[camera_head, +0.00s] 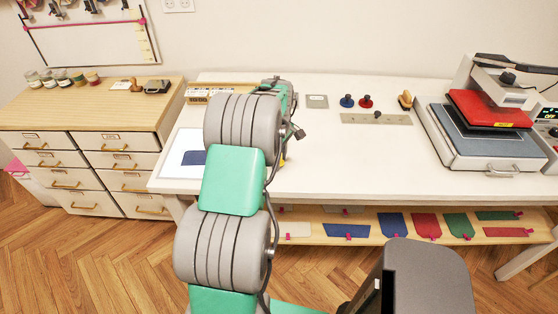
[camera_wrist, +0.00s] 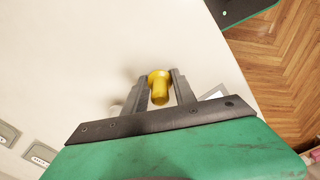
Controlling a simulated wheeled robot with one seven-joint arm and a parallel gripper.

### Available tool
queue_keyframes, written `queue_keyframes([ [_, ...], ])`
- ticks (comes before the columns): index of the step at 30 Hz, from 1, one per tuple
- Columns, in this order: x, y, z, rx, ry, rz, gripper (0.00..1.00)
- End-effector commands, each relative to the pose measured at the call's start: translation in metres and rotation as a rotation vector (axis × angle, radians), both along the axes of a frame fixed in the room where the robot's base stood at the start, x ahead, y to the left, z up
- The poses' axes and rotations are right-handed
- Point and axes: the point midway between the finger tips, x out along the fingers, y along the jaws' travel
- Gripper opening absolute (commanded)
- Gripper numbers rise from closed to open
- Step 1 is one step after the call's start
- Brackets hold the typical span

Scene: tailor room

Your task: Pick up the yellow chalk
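In the wrist view the yellow chalk (camera_wrist: 160,90) shows as a short stem with a wider round end. It is between the two fingers of my gripper (camera_wrist: 161,85), with the wider end level with the fingertips. The fingers are very close to its sides; I cannot tell whether they press on it or leave a thin gap. A pale tabletop lies beyond it, and I cannot tell whether the chalk touches it. In the head view my arm hides most of the gripper area, with only a bit of yellow beside it.
On the white table (camera_head: 330,168) lie a metal strip (camera_head: 376,118), a blue stamp (camera_head: 347,101) and a red stamp (camera_head: 366,102). A heat press (camera_head: 480,135) stands at the right. A wooden drawer cabinet (camera_head: 60,115) stands at the left. The table's front middle is clear.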

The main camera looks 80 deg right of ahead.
Motion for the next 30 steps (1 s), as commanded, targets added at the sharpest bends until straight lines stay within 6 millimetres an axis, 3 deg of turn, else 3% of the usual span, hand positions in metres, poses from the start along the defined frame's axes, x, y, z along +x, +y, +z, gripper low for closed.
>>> queue_keyframes([
  [9, 0.0, 0.0, 0.0, 0.0, 0.0, 0.0, 0.0],
  [20, 0.0, -0.001, 0.003, -0.002, 0.0, 0.0, 0.0],
  [26, 0.0, -0.001, 0.026, -0.006, 0.0, 0.0, 0.0],
  [30, 0.009, 0.023, 0.06, -0.008, -0.001, 0.002, 0.0],
])
